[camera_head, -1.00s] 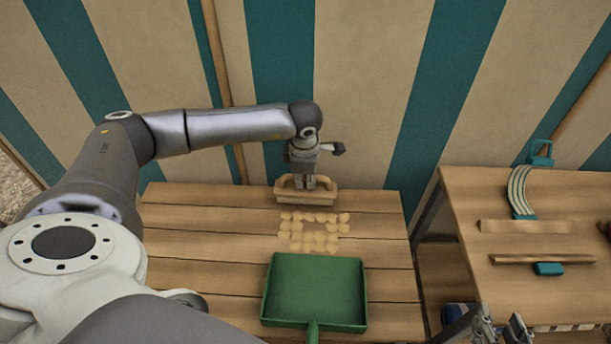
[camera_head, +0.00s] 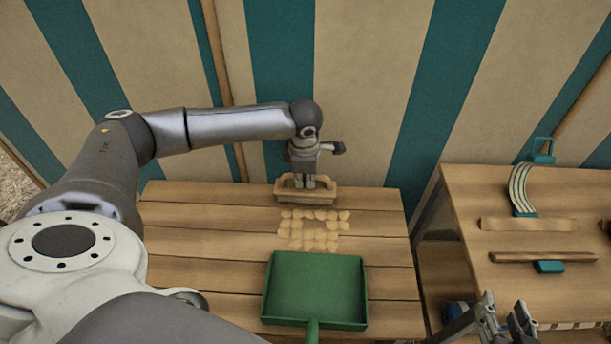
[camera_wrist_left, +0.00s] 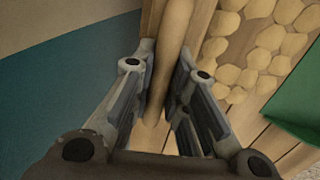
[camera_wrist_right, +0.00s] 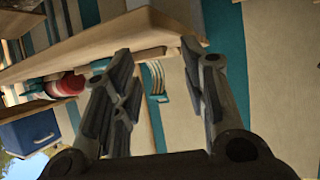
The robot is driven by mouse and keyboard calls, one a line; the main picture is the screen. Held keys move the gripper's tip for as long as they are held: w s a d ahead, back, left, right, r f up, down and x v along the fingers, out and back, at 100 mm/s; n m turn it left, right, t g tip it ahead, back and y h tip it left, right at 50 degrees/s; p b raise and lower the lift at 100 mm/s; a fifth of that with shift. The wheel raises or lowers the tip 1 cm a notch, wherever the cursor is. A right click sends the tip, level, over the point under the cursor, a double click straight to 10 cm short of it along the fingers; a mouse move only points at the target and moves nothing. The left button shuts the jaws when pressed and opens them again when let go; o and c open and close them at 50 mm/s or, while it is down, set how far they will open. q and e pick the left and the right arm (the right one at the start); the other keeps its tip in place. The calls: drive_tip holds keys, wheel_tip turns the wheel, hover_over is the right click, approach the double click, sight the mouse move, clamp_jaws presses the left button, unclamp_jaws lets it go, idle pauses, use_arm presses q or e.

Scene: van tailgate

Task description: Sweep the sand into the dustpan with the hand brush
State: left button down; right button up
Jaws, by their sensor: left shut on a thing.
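The hand brush (camera_head: 290,195) is wooden and lies at the far side of the slatted table. My left gripper (camera_head: 310,184) is shut on its handle from above; the handle also shows between the fingers in the left wrist view (camera_wrist_left: 172,45). The sand (camera_head: 314,241) is a patch of pale round clumps just in front of the brush, on the near side. The green dustpan (camera_head: 316,287) lies flat nearer to me, its wide edge facing the sand and its handle toward me. My right gripper (camera_head: 506,318) is at the lower right, open and empty, as the right wrist view (camera_wrist_right: 155,75) shows.
The slatted table (camera_head: 205,222) is clear left of the sand. A second wooden table (camera_head: 465,215) stands at the right with a teal-and-cream strap (camera_head: 521,190) and wooden bars (camera_head: 541,257). A striped fabric wall (camera_head: 360,90) stands close behind.

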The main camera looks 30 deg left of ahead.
sight(307, 193)
use_arm(q)
drive_tip(key=shift+f, duration=0.1)
use_arm(e)
drive_tip(key=shift+w+a+r, duration=0.15)
drive_tip(key=shift+w+r, duration=0.05)
drive_tip(key=shift+r, duration=0.1)
use_arm(q)
drive_tip(key=shift+f, duration=0.1)
use_arm(e)
drive_tip(key=shift+w+r+t, duration=0.3)
drive_tip(key=shift+r+t, duration=0.1)
drive_tip(key=shift+r, duration=0.05)
use_arm(q)
drive_tip(key=shift+f+b, duration=0.25)
drive_tip(key=shift+b, duration=0.05)
use_arm(e)
drive_tip(key=shift+w+a+r+t, duration=0.15)
drive_tip(key=shift+r+t, duration=0.05)
drive_tip(key=shift+r, duration=0.15)
drive_tip(key=shift+w+a+r+t, duration=0.1)
drive_tip(key=shift+a+r+t, duration=0.1)
drive_tip(key=shift+r, duration=0.1)
